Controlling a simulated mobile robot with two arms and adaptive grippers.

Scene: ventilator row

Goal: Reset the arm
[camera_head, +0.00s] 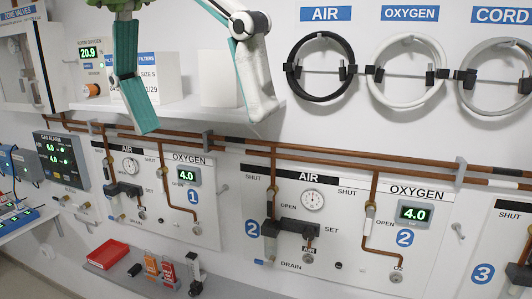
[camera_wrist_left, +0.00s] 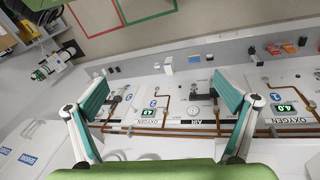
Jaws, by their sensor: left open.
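My left gripper (camera_head: 204,118) hangs from the top edge of the head view, its two teal and white fingers spread wide apart. It is open with nothing between the fingers, in front of the wall shelf and above the copper pipes of panel 1. In the left wrist view, the same gripper (camera_wrist_left: 161,84) shows both fingers spread, with the pipe panels beyond them. The fingers touch nothing that I can see. My right gripper is in neither view.
The wall shelf (camera_head: 180,106) carries a filter box (camera_head: 168,72) and an oxygen monitor (camera_head: 90,55). Air and oxygen panel 2 (camera_head: 343,190) is at right. A low ledge holds a red tray (camera_head: 107,253) and orange tags (camera_head: 167,269). Coiled hoses (camera_head: 321,97) hang at upper right.

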